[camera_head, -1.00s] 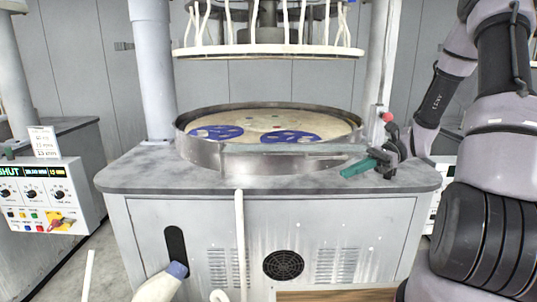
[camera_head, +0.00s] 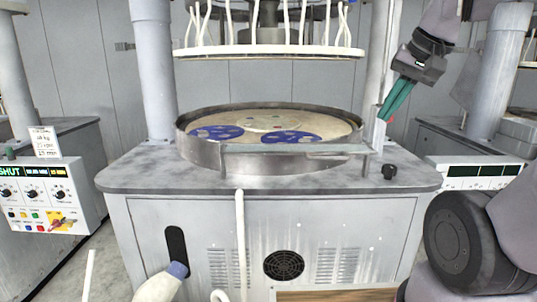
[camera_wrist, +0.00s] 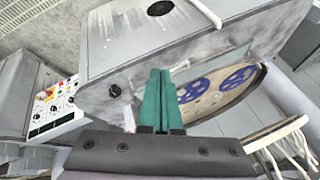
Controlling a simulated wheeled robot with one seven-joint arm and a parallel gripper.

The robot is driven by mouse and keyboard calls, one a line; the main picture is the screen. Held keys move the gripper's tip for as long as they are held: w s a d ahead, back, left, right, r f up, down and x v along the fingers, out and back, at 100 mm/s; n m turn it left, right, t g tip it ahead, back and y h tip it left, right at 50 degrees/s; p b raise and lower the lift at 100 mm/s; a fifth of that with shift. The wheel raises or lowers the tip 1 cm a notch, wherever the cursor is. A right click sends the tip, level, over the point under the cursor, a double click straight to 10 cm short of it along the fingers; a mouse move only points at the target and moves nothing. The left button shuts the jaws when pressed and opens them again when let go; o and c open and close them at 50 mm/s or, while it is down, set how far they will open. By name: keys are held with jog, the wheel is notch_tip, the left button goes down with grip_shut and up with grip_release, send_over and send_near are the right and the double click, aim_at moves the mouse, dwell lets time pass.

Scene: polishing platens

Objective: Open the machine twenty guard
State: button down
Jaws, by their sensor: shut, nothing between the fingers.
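A round polishing platen with blue carriers (camera_head: 291,136) sits inside a grey metal guard ring (camera_head: 240,160) on the machine top. A straight bar (camera_head: 290,149) runs across the ring's front. The guard ring stands around the platen and looks closed at the front. My gripper (camera_head: 384,117), with green fingers, is shut and empty. It is raised beside the right post, right of the ring and apart from the bar. In the wrist view the shut fingers (camera_wrist: 159,74) point towards the machine top, with the blue carriers (camera_wrist: 238,78) to their right. No number twenty is readable.
A black knob (camera_head: 389,171) stands on the right front of the machine top (camera_head: 140,172). A control box (camera_head: 40,195) at left reads SHUT; another unit (camera_head: 475,176) is at right. An upper plate with white hoses (camera_head: 268,50) hangs above the platen. A white hose (camera_head: 241,235) hangs in front.

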jog(key=shift+s+d+r+t, duration=0.1)
jog(key=shift+s+r+t, duration=0.25)
jog(key=shift+r, duration=0.25)
jog(key=c, duration=1.3)
grip_release()
jog(key=shift+s+r+n+t, duration=0.1)
jog(key=shift+r+n+t, duration=0.1)
jog(key=shift+n+t, duration=0.1)
jog(key=o, duration=0.5)
jog(key=shift+c, duration=0.2)
jog(key=m+y, duration=1.7)
jog(key=m, duration=1.3)
send_near(326, 158)
jog(key=w, duration=0.1)
jog(key=x, duration=0.9)
jog(key=shift+a, duration=0.4)
